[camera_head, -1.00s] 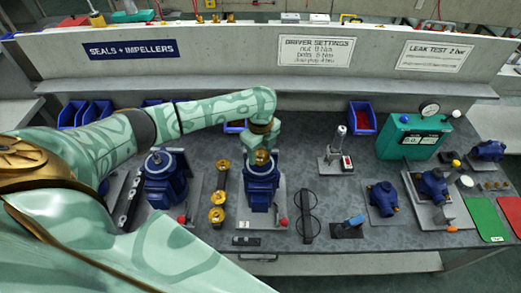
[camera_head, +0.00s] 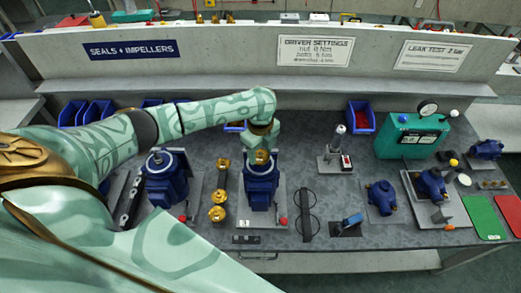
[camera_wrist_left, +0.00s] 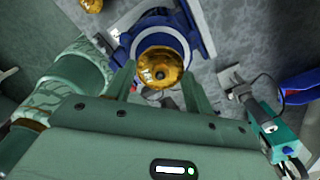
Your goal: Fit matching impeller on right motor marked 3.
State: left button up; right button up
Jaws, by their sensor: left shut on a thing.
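The right motor (camera_head: 262,190) is a blue upright body on a grey plate near the middle of the bench; its number is not readable. My left gripper (camera_head: 262,147) is above it, pointing down, shut on a brass impeller (camera_head: 262,157). In the left wrist view the impeller (camera_wrist_left: 160,68) lies between the two fingers of the left gripper (camera_wrist_left: 159,78), over the blue motor (camera_wrist_left: 196,28). I cannot tell whether it touches the shaft. Other brass impellers (camera_head: 217,213) sit in a row on a holder left of this motor. My right gripper is not in view.
Another blue motor (camera_head: 166,182) stands at the left. A red-knobbed part (camera_head: 283,221) is on the right motor's plate. A dark stand with rings (camera_head: 307,216) and a blue-handled tool (camera_head: 352,221) lie to the right. A green tester (camera_head: 410,137) stands farther right.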

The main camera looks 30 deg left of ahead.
pick_arm(q)
jog(key=shift+r, duration=0.1)
jog(key=shift+p, duration=0.35)
jog(key=shift+f, duration=0.25)
dwell(0.4)
jog(key=o, duration=1.5)
jog(key=shift+o, duration=0.2)
notch_tip(320, 180, up, 9)
jog(key=p, duration=1.1)
